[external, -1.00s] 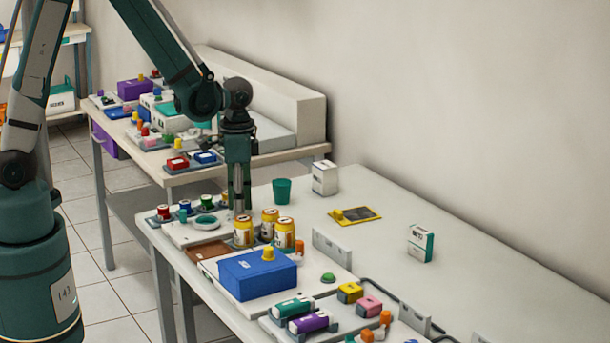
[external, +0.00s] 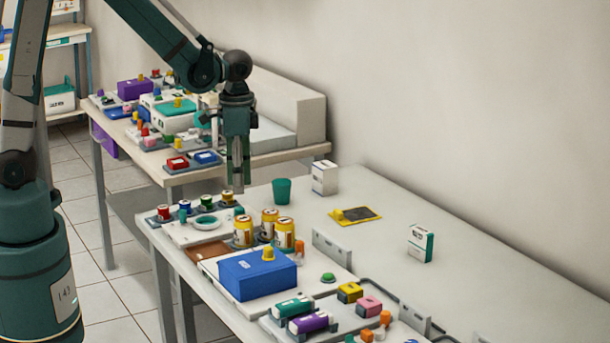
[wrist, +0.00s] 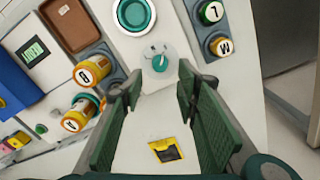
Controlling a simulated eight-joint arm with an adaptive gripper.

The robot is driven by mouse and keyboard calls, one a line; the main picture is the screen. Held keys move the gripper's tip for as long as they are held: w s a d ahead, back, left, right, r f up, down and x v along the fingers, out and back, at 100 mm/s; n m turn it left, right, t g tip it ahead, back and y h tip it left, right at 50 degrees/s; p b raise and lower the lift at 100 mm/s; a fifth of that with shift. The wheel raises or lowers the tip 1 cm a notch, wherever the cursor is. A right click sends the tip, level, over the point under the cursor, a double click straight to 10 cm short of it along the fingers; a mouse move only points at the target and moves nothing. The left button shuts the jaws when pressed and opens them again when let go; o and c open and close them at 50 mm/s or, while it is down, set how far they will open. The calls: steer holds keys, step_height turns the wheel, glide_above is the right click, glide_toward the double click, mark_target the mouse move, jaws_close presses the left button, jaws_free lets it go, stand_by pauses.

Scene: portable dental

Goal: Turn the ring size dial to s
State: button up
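The ring size dial (wrist: 160,63) is a small teal knob with a pale pointer line on a white plate, just beyond my fingertips in the wrist view. The plate's marks are too small to read. My gripper (wrist: 158,92) is open and empty, with a clear gap between its dark green fingers and the dial lined up near the middle. In the external view my gripper (external: 238,188) points straight down above the far left part of the table, and I cannot make out the dial there.
A teal dish (wrist: 134,15) lies beside the dial. Capped pots marked L (wrist: 211,13) and M (wrist: 221,46) stand right of it, and orange bottles (wrist: 88,72) stand left. A blue box (external: 257,275) is nearer the front. The table's far side has free room around a yellow-framed pad (external: 337,215).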

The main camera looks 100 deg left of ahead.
steer(key=shift+r, duration=2.45)
steer(key=shift+d, duration=0.1)
steer(key=d+r+m+t, duration=0.1)
steer(key=d+r, duration=0.2)
steer(key=d, duration=0.3)
steer(key=d+r+t+y, duration=0.1)
steer(key=d+r, duration=0.2)
steer(key=d, duration=0.3)
steer(key=d+r+m+t, duration=0.1)
steer(key=d+r, duration=0.3)
steer(key=d, duration=0.3)
steer(key=s+d+r+t, duration=0.2)
steer(key=s+d, duration=0.1)
steer(key=d, duration=0.5)
steer(key=s+d+r+m+t+h, duration=0.1)
steer(key=s+d, duration=0.3)
steer(key=d, duration=0.4)
steer(key=shift+d+r+t, duration=0.35)
steer(key=shift+t, duration=0.25)
